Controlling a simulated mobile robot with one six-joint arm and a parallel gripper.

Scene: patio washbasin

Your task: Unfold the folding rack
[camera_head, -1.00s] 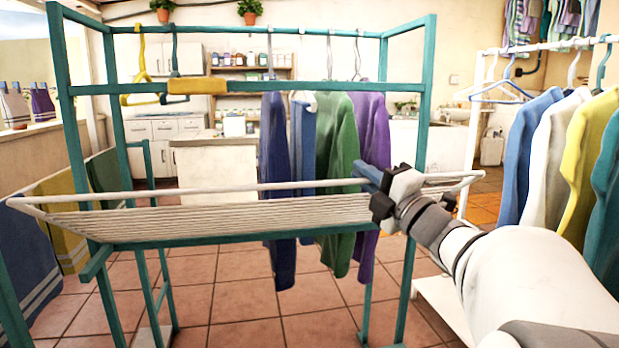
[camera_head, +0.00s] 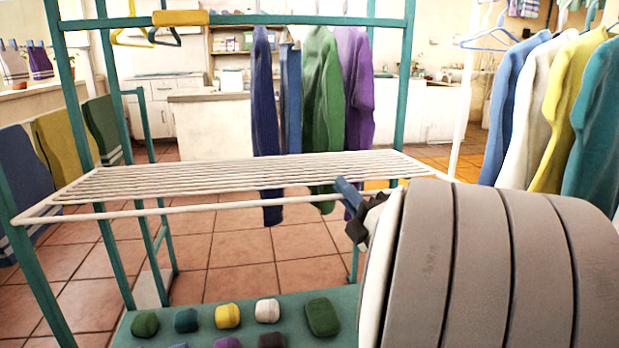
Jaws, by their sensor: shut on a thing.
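The white wire folding rack (camera_head: 250,176) is attached to the teal frame (camera_head: 98,180) and now lies about level, its slats seen from above. Its front bar (camera_head: 180,210) runs along the near side. My gripper (camera_head: 350,192) is at the right part of that front bar, with its blue fingers upright there. It is shut on the rack's bar, though my own arm hides part of the grip and the right front corner of the rack.
A teal shelf (camera_head: 285,300) below the rack holds several rolled cloths. Clothes (camera_head: 325,95) hang behind the rack, and more garments (camera_head: 550,110) hang on a white rail at the right. Folded towels (camera_head: 65,150) hang at the left. Tiled floor is clear behind.

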